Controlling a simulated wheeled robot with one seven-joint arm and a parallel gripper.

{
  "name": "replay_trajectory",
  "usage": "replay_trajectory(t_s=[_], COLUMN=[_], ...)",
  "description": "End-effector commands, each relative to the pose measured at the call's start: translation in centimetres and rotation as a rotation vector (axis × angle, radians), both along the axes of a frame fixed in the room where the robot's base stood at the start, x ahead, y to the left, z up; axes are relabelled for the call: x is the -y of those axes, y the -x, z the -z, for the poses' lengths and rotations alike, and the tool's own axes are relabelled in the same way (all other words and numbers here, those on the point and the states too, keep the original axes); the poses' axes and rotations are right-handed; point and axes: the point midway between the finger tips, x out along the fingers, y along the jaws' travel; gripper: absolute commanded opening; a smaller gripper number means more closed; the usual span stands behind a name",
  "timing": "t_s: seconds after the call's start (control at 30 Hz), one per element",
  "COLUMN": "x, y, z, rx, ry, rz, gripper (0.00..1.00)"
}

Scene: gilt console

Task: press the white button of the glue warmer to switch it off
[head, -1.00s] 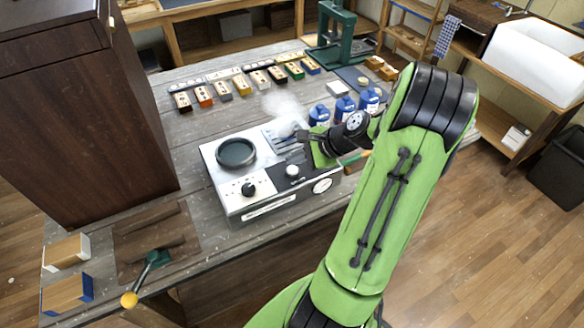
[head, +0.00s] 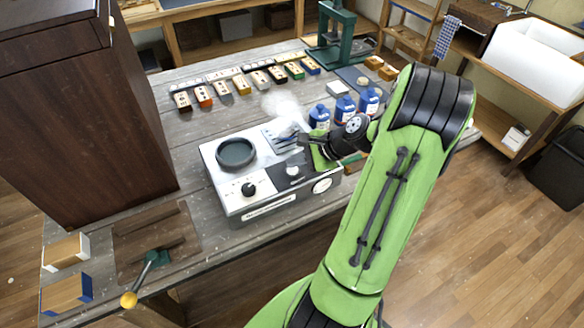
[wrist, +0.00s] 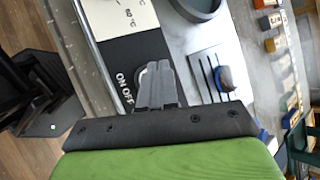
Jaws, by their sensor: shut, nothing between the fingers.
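The glue warmer (head: 222,180) is a white and grey box on the bench in the head view, with a round dark pot (head: 236,153) and a black knob (head: 248,189) on top. Its white button (head: 293,170) sits on a dark panel right of the knob. My gripper (wrist: 155,65) is shut and empty. In the wrist view its fingers lie over the panel beside the "ON OFF" lettering and hide most of the button, with only a pale rim (wrist: 140,80) at their left. I cannot tell whether they touch it.
Blue-labelled bottles (head: 320,117) stand close behind my gripper. Rows of small coloured blocks (head: 205,97) and a green press (head: 333,35) are farther back. A dark cabinet (head: 80,110) stands at the left.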

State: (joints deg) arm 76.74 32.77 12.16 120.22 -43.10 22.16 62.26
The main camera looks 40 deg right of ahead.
Motion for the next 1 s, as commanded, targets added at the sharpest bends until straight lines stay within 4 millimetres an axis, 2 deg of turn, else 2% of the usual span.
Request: replay_trajectory(t_s=[0.7, 1.0], x=[0.0, 0.0], y=[0.0, 0.0], z=[0.8, -0.9], rx=[0.000, 0.000], ry=[-0.001, -0.001], rz=[0.001, 0.001], gripper=[0.00, 0.00])
